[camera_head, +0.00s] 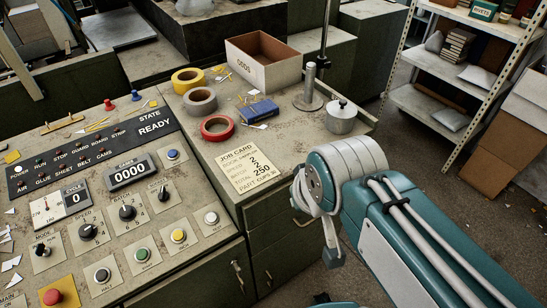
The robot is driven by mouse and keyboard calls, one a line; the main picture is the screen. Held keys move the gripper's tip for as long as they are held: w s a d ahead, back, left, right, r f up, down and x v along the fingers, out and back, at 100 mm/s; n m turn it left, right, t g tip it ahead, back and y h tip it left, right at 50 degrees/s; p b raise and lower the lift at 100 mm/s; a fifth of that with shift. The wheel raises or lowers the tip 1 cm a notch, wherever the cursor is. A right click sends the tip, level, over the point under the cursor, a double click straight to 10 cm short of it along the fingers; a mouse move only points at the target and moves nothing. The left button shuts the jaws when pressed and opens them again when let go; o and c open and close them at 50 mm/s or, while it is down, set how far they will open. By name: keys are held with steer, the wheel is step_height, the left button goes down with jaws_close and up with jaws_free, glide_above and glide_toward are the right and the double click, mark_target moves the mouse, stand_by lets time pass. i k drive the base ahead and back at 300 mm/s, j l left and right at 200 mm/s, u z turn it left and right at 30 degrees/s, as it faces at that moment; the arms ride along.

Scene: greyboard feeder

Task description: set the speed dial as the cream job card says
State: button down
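The speed dial (88,231) is a black knob on a pale plate with small numbers, on the machine panel at the lower left. Its exact setting is too small to read. The cream job card (252,169) lies flat on the bench right of the panel. It has "2" on two lines, which look like speed and batch, and a total of 250; the smaller print is hard to read. My teal arm comes in from the lower right. The grey end of my gripper (332,256) hangs past the bench front, right of the card and well away from the dial. Its fingers are not clear.
The batch dial (127,212), mode knob (42,250), several push buttons and a red emergency button (53,297) surround the dial. The display reads READY (156,126); the counter (129,174) reads 0000. Tape rolls, a blue box (259,110) and a metal pot (341,116) stand behind the card.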

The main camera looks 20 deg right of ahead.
mark_target(87, 231)
steer(key=j+u, duration=1)
